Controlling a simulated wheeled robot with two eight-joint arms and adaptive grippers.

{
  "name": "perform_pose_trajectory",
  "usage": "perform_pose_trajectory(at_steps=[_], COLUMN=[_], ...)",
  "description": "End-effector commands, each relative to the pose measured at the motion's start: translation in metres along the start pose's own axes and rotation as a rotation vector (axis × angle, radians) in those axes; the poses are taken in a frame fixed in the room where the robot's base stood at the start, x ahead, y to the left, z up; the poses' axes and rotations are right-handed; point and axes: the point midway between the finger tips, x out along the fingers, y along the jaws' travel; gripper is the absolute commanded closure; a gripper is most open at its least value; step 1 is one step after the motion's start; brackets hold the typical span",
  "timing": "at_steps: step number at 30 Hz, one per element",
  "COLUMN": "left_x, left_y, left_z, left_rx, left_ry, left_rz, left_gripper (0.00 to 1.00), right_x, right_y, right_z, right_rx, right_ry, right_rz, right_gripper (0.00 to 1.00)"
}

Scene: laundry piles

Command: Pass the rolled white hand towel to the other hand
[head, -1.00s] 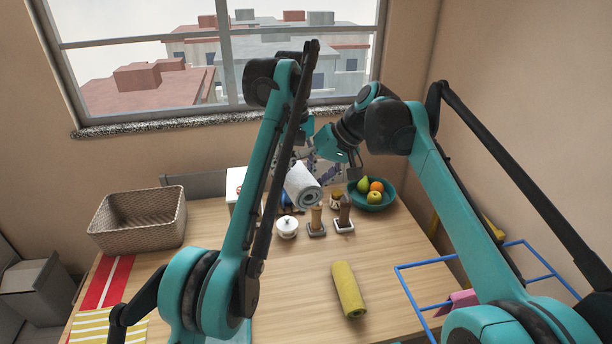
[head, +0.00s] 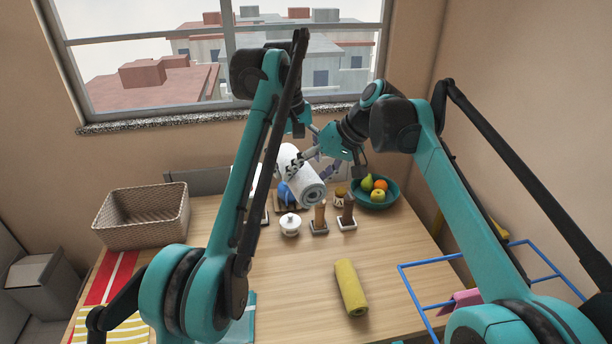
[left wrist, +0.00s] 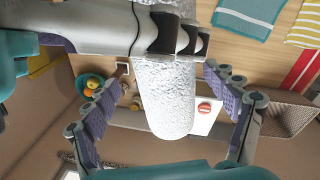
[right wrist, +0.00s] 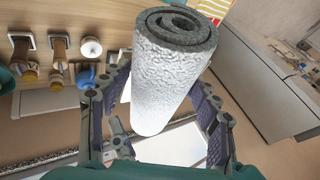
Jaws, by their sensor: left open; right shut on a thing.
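The rolled white hand towel (head: 302,178) is held in the air above the back of the table, tilted, its spiral end toward me. My right gripper (head: 328,166) is shut on it; in the right wrist view the towel (right wrist: 170,75) lies between the fingers. My left gripper (head: 292,160) is open at the towel's far part, partly hidden by my left arm. In the left wrist view the towel (left wrist: 165,95) stands between the spread left fingers, with a gap on each side. My right gripper (left wrist: 180,35) crosses the towel at the top of that view.
Below are a white lidded pot (head: 290,225), two brush-like items (head: 319,218) on small stands and a fruit bowl (head: 387,197). A yellow roll (head: 350,287) lies front centre. A wicker basket (head: 143,222) is at left, a blue frame (head: 420,300) at right.

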Motion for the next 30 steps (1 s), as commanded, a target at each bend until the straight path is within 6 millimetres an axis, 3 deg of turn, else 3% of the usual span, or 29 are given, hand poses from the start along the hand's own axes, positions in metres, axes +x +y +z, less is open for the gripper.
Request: perform_pose_trajectory(at_steps=[4, 11, 24, 30], left_x=[-0.037, -0.040, -0.026, 0.014], left_y=[0.000, -0.012, -0.092, -0.133], left_z=[-0.021, -0.025, 0.038, 0.068], left_rx=[-0.175, -0.204, -0.225, -0.103], left_ry=[0.106, 0.417, 0.857, 0.888], left_rz=[0.252, 0.493, 0.844, 0.714], left_gripper=[0.15, 0.15, 0.15, 0.15], right_x=[0.000, 0.000, 0.000, 0.000], right_y=[0.000, 0.000, 0.000, 0.000], right_z=[0.000, 0.000, 0.000, 0.000], right_rx=[0.000, 0.000, 0.000, 0.000], right_ry=[0.000, 0.000, 0.000, 0.000], right_rz=[0.000, 0.000, 0.000, 0.000], right_gripper=[0.73, 0.73, 0.73, 0.73])
